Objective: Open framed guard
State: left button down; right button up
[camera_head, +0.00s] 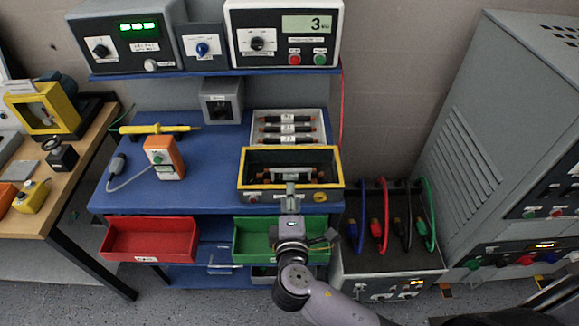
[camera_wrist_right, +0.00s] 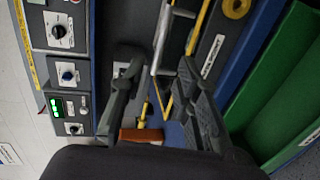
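The framed guard (camera_head: 246,155) is a yellow rectangular frame on a dark box (camera_head: 270,196) at the front of the blue bench. A pale bar-shaped handle (camera_head: 275,175) shows inside the frame's outline, with dark parts behind it. My right gripper (camera_head: 291,193) reaches over the box's front edge, close to this handle. In the right wrist view its two dark fingers stand apart (camera_wrist_right: 157,62). The grey handle (camera_wrist_right: 157,38) shows between and just beyond the tips; I cannot tell whether they touch it. My left gripper is out of view.
A tray of dark cylinders (camera_head: 314,118) stands behind the box. Red (camera_head: 150,252) and green (camera_head: 250,254) bins sit below the bench front. Coloured cables (camera_head: 383,215) stand right, beside a grey cabinet (camera_head: 480,110).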

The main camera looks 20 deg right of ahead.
aim_at(290, 169)
jog(key=p+x, duration=0.2)
jog(key=x, duration=0.9)
jog(key=shift+w, duration=0.1)
jog(key=shift+f, duration=0.1)
jog(key=shift+c, duration=0.2)
grip_shut()
